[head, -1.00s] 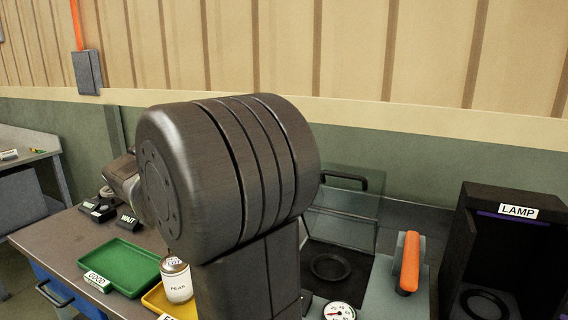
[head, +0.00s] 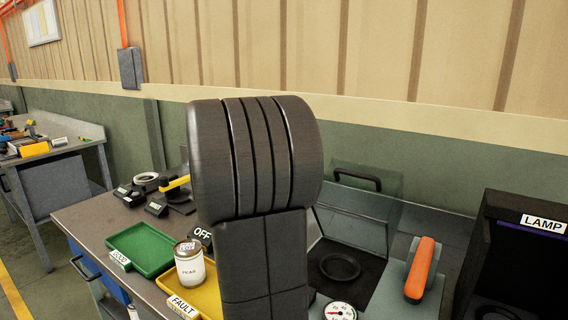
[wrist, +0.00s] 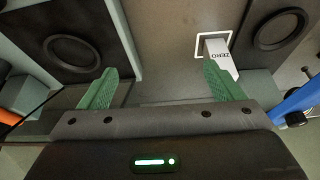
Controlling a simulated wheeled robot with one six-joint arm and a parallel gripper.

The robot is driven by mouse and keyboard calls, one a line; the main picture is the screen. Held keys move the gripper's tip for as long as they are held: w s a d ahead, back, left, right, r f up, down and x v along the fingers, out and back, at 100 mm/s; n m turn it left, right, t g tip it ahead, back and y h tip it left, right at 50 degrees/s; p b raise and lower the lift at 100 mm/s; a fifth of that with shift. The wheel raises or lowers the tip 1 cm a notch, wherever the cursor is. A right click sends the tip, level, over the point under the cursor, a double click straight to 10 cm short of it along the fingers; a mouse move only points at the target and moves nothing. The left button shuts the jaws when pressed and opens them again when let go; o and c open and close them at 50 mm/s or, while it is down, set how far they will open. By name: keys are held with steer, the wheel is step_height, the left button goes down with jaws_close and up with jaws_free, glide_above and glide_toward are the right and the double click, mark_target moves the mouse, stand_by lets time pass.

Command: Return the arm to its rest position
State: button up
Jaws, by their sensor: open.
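My arm's dark link fills the middle of the head view and hides part of the bench; my gripper does not show there. In the wrist view my gripper (wrist: 155,90) has two green fingers spread wide apart with nothing between them. I cannot tell how far the fingers are from that surface.
The bench bears a green tray (head: 140,250), a yellow FAULT tray (head: 207,296) with a can (head: 189,267), a clear-lidded box (head: 362,228), an orange handle (head: 420,270), a dial (head: 340,311) and a black LAMP box (head: 527,255). Another bench (head: 60,150) stands at left.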

steer(key=s+d+p, duration=0.1)
steer(key=s+d, duration=0.2)
steer(key=d, duration=0.9)
steer(key=shift+s+d, duration=0.15)
steer(key=shift+d, duration=0.2)
steer(key=shift+f, duration=0.1)
steer(key=shift+s, duration=0.1)
